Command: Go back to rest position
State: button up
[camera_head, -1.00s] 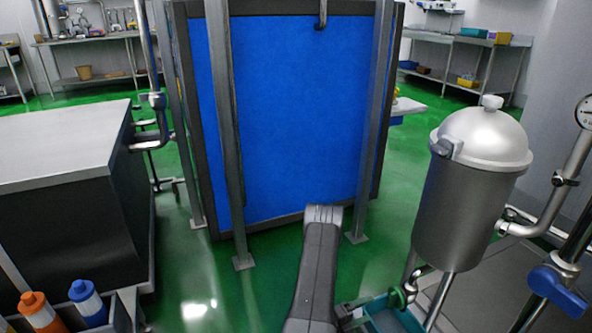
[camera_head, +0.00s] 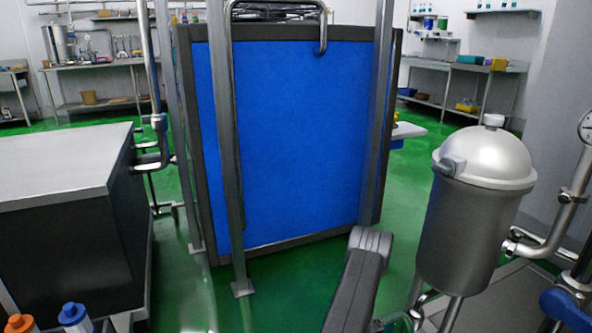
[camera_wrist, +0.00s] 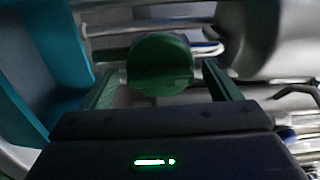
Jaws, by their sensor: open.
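My gripper (camera_wrist: 160,78) is open in the wrist view, with one green finger on each side. A dark green rounded thing (camera_wrist: 160,62) shows between and beyond the fingers. I see space on both sides of it, but cannot tell how far beyond the fingertips it is. In the head view my grey arm link rises from the bottom edge, right of centre; my gripper is hidden there.
A steel vessel with a domed lid (camera_head: 470,220) stands close to the right of my arm. A blue panel (camera_head: 290,140) in a dark frame stands ahead. A metal-topped cabinet (camera_head: 60,165) is at left. A teal wall (camera_wrist: 62,62) borders the wrist view's left.

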jog(key=shift+a, duration=0.1)
jog(key=p+v, duration=0.4)
jog(key=v, duration=1)
jog(key=b+x, duration=0.4)
jog(key=x, duration=1)
jog(key=shift+f, duration=0.1)
jog(key=m, duration=0.8)
jog(key=shift+r, duration=0.2)
jog(key=m, duration=0.4)
jog(key=shift+m+p, duration=0.3)
jog(key=shift+p, duration=0.05)
jog(key=shift+s+m, duration=0.1)
jog(key=shift+m, duration=1.6)
